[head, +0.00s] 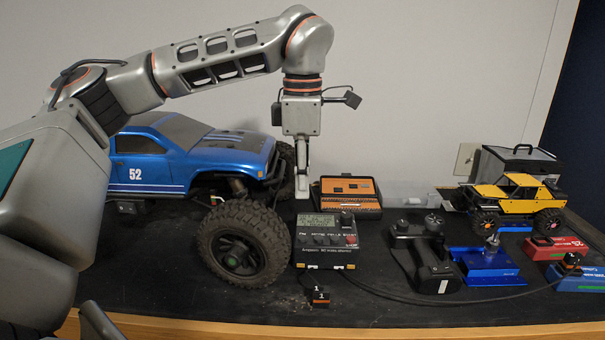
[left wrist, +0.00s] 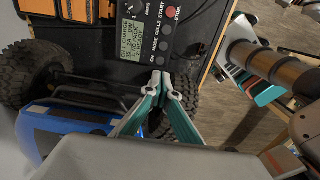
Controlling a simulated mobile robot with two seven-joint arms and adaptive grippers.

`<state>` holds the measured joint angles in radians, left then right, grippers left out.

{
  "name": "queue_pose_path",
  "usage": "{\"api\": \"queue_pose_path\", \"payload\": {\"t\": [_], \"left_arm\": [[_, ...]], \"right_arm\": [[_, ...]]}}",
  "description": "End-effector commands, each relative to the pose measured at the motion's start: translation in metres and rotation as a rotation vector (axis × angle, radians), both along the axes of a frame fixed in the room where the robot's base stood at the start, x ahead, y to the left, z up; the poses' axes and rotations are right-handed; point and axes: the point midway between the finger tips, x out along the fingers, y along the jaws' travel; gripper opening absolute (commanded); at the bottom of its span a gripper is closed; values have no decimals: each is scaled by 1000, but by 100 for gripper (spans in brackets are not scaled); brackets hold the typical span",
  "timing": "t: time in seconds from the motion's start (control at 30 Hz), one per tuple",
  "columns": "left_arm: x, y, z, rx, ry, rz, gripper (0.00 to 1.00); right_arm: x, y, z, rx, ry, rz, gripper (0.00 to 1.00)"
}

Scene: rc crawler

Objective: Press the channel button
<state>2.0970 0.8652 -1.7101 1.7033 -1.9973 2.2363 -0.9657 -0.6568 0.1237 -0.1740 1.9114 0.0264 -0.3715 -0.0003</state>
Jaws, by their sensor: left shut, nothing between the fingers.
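The charger (head: 328,240), a dark box with a grey screen, stands on the black bench top right of the big truck wheel. In the left wrist view it shows at the top, with its lit screen (left wrist: 131,40) and a row of buttons. The channel button (left wrist: 160,60), labelled CH, is the dark round one at the row's near end. My left gripper (head: 302,192) points down, shut and empty, behind the charger in the head view. In the left wrist view its closed fingertips (left wrist: 160,77) lie just short of the channel button; the height gap cannot be told.
A blue truck (head: 190,160) stands close on the left. An orange-and-black case (head: 346,193) lies behind the charger. A black transmitter (head: 424,255), a blue stand (head: 487,265) and a yellow crawler (head: 517,199) stand to the right. A cable runs rightward along the front.

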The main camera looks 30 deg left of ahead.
Motion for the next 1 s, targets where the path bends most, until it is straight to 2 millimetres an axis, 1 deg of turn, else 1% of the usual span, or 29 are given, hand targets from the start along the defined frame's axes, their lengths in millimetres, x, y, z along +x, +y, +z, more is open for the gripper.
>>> {"api": "queue_pose_path", "payload": {"t": [0.03, 0.2, 0.3, 0.43, 0.63, 1.0], "left_arm": [[0, 0, -12, 0, 2, -2, 0], [0, 0, -44, 0, 2, -1, 0], [-1, 0, -61, -1, 3, 0, 0], [-1, 0, -77, 0, 2, 0, 0], [0, 0, -89, 0, 0, 0, 0], [-1, 0, -91, 0, -1, 0, 0]], "right_arm": [[1, 2, 0, 3, -1, 0, 40], [3, 5, 2, 9, -8, 1, 40], [4, 5, 4, 10, -10, 2, 40], [4, 4, 5, 8, -9, 0, 40], [3, 0, 4, 3, -6, -5, 40], [2, -2, 2, 0, -2, -8, 40]]}}
